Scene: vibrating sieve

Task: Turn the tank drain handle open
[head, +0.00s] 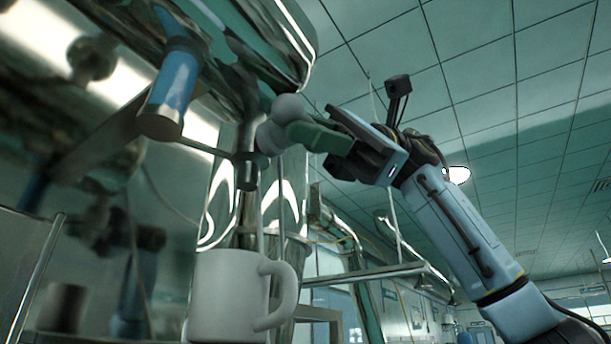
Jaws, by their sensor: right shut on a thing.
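The tank drain handle (318,138) is a dark green lever sticking out to the right from a grey rounded valve fitting (272,138) below the shiny metal tank. My right gripper (342,144) comes in from the right and is shut on the outer end of the handle. The fingers cover that end, so its tip is hidden. The handle lies nearly level, tilting slightly down to the right. My left gripper is not in view.
The shiny metal tank (275,45) hangs over the upper left. A blue cylinder (172,88) points down left of the valve. A white mug (228,298) stands below the valve. Metal rails and pipes stand behind. The space above my right arm is free up to the ceiling.

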